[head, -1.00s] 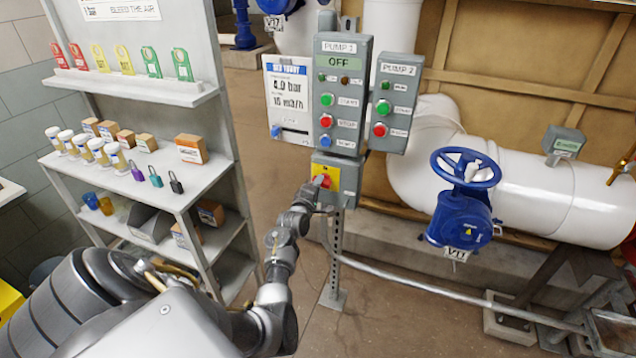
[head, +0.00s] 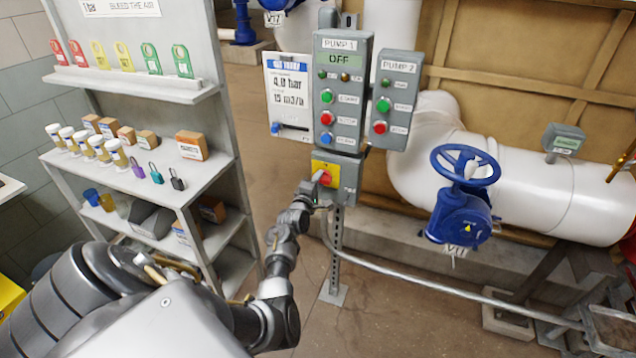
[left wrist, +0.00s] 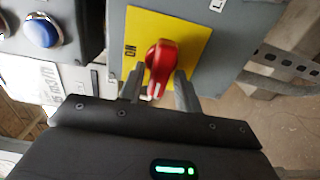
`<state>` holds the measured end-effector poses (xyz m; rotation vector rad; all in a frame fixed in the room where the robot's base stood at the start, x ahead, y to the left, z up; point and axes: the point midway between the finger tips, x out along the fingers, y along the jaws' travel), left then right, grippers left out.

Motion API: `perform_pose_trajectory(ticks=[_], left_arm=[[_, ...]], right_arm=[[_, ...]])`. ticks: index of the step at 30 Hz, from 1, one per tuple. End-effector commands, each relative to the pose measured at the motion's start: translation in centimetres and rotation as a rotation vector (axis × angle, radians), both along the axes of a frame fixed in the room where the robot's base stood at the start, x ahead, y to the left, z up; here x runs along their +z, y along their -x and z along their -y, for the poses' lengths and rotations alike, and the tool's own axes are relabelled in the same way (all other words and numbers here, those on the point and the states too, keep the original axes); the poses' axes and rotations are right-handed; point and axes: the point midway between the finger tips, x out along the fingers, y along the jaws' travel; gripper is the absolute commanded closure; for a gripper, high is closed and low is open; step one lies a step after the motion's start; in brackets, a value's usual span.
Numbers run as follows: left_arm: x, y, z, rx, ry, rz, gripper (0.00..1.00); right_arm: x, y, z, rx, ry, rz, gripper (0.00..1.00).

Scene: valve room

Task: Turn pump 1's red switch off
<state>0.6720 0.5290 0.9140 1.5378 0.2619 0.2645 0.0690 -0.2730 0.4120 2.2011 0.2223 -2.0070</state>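The red switch (head: 323,177) sits on a yellow plate on the grey box below the PUMP 1 panel (head: 339,95), whose display reads OFF. In the left wrist view the red switch handle (left wrist: 161,62) points down toward my gripper, with an ON label to its left on the yellow plate (left wrist: 190,38). My left gripper (left wrist: 159,92) is at the switch, its two fingers apart, one on each side of the handle's lower end. A gap shows at the left finger; contact at the right finger is unclear. My right gripper is not in view.
The PUMP 2 panel (head: 394,100) hangs to the right of PUMP 1. A blue valve wheel (head: 465,167) stands on the right before a white pipe (head: 550,200). A shelf (head: 160,185) with locks, tags and boxes is on the left. A grey conduit runs low to the right.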

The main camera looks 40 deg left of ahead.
Motion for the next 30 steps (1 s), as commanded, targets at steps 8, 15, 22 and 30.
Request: perform_pose_trajectory(ticks=[8,15,22,30], left_arm=[[0.0,0.0,0.0,0.000,-0.001,0.001,0.59],[-0.2,1.5,0.6,0.000,-0.001,-0.001,0.59],[-0.2,5.8,2.0,0.001,-0.003,-0.001,0.59],[-0.1,9.5,3.3,0.000,-0.002,-0.002,0.59]], right_arm=[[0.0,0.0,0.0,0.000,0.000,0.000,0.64],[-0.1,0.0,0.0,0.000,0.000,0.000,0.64],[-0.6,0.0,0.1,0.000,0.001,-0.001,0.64],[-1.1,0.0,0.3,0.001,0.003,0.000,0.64]])
